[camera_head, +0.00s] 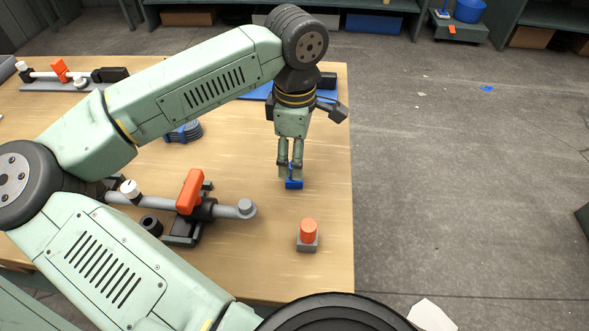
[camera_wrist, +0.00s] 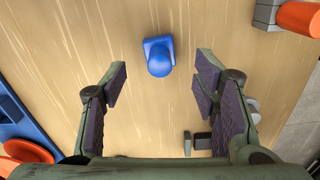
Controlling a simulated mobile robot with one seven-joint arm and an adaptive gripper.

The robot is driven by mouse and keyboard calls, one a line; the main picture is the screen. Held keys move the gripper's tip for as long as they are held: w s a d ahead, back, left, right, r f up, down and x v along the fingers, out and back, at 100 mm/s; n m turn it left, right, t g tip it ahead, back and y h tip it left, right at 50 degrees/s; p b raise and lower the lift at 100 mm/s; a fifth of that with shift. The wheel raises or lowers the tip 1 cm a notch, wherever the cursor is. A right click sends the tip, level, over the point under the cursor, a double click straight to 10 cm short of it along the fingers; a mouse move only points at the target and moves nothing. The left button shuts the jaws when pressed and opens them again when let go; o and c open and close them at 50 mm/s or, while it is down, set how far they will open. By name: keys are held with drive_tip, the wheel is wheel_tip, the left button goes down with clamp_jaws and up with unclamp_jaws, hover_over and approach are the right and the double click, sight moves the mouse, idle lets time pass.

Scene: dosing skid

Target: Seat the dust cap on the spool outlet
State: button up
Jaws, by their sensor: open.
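A blue cap-like piece (camera_head: 294,184) with a squarish base stands on the table directly below my gripper (camera_head: 290,174). In the wrist view the blue piece (camera_wrist: 158,56) lies ahead of the gap between my fingers (camera_wrist: 160,75), which are spread and empty. An orange cylinder (camera_head: 308,230) sits on a small grey block (camera_head: 307,246) nearer the front right. I cannot tell which of the two is the dust cap. The grey spool pipe (camera_head: 228,209) ends in a rounded outlet (camera_head: 246,208), left of the orange cylinder. Parts of the spool are hidden behind my arm.
An orange valve handle (camera_head: 190,190) rises from the spool assembly. Blue stacked rings (camera_head: 184,132) lie behind it, and a second pipe assembly (camera_head: 60,77) is at the far left. A blue tray (camera_wrist: 22,125) shows in the wrist view. The table's right edge is close to my gripper.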

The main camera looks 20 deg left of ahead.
sight(290, 184)
drive_tip(key=shift+f+p, duration=1)
drive_tip(key=shift+f, duration=1.8)
drive_tip(key=shift+c, duration=0.4)
drive_tip(key=c, duration=1)
